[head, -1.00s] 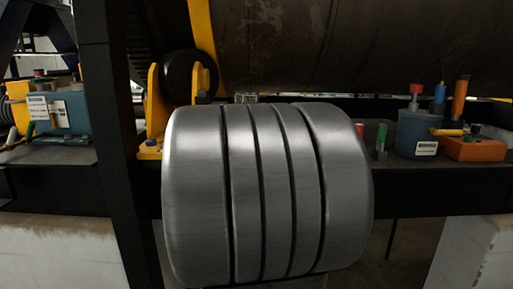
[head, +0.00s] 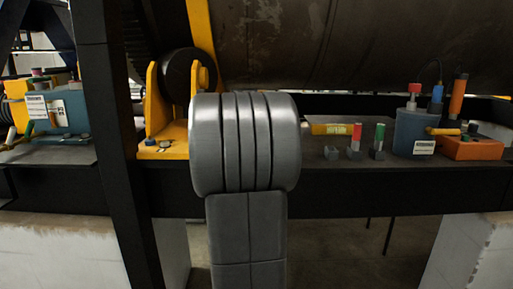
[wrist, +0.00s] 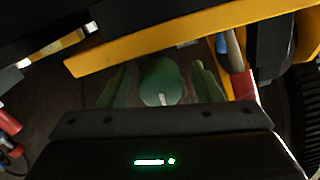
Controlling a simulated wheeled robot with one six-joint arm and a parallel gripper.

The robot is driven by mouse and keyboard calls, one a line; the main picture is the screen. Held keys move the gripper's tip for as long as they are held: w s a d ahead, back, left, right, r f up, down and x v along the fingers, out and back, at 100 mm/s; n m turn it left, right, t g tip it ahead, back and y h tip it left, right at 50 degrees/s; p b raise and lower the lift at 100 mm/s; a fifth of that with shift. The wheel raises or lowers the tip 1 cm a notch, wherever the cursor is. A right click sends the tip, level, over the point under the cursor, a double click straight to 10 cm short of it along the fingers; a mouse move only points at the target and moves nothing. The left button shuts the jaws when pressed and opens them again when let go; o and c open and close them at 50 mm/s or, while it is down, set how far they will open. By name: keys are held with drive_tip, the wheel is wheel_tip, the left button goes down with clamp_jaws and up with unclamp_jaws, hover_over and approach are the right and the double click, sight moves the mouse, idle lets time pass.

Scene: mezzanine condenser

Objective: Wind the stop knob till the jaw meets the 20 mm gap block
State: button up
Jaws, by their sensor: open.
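A round green knob (wrist: 160,82) with a white mark on its near edge shows in the wrist view. My gripper (wrist: 161,72) is open, with one greenish finger on each side of the knob. Small gaps seem to show between the fingers and the knob; I cannot tell whether either touches. In the head view my own arm covers the middle, and the gripper and this knob are hidden behind it. I cannot make out the jaw or the 20 mm gap block for certain in either view.
A yellow bracket (head: 153,104) with a black roller (head: 184,72) stands left of my arm; a yellow bar (wrist: 190,35) crosses above the knob. Right on the dark ledge are a spirit level (head: 333,129), red (head: 357,135) and green (head: 379,136) pegs, a blue box (head: 414,131) and an orange box (head: 472,149).

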drive_tip(key=c, duration=1)
drive_tip(key=shift+n, duration=0.6)
drive_tip(key=o, duration=1)
drive_tip(key=shift+s, duration=0.1)
drive_tip(key=s+b, duration=0.1)
drive_tip(key=s, duration=1.2)
drive_tip(key=shift+s+d+b, duration=0.2)
drive_tip(key=shift+s+b, duration=0.15)
drive_tip(key=shift+b, duration=0.05)
drive_tip(key=shift+w, duration=0.15)
